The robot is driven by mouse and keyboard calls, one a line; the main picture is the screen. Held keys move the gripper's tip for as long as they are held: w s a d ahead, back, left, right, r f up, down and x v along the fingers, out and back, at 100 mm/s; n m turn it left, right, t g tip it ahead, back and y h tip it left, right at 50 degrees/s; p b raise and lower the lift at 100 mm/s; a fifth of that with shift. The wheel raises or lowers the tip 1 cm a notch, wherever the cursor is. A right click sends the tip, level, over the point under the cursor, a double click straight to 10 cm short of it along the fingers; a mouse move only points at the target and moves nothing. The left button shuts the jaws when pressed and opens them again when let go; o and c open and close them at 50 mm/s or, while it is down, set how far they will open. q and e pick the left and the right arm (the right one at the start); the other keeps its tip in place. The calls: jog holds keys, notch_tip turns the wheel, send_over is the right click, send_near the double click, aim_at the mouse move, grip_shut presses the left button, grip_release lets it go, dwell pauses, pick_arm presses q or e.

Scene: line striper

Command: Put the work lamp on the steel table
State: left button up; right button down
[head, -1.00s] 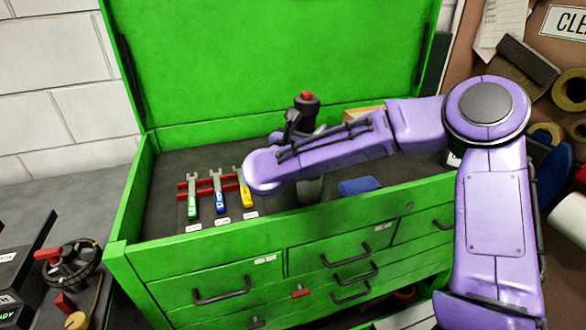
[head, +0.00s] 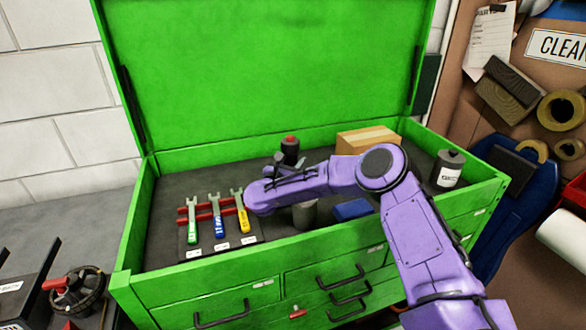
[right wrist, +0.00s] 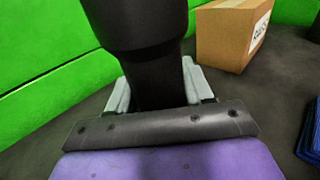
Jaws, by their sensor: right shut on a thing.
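The work lamp (head: 290,150), a black cylinder with a red top, stands up in the open top of a green tool chest. My right gripper (head: 283,168) reaches it from the front and is shut on it, its fingers partly hidden by my purple wrist. In the right wrist view, the lamp's dark body (right wrist: 150,40) fills the space between the grey fingers of the right gripper (right wrist: 157,88). Whether the lamp's base touches the chest floor is hidden. I cannot pick out the steel table for certain. My left gripper is not in view.
The green chest (head: 140,215) has a raised lid behind. Inside are three wrenches (head: 215,215) on a red rack, a grey cylinder (head: 304,214), a blue thing (head: 352,209), a cardboard box (head: 368,140) and a dark can (head: 448,168). A grey surface (head: 60,225) lies left.

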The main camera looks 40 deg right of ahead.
jog(key=f, duration=0.2)
jog(key=f+p, duration=0.1)
jog(key=shift+w+d+f, duration=0.1)
jog(key=shift+w+f, duration=0.15)
jog(key=shift+f, duration=0.05)
jog(key=shift+s+f+b, duration=0.1)
jog(key=shift+f+b, duration=0.05)
jog(key=shift+b, duration=0.15)
jog(key=shift+c, duration=2.3)
grip_release()
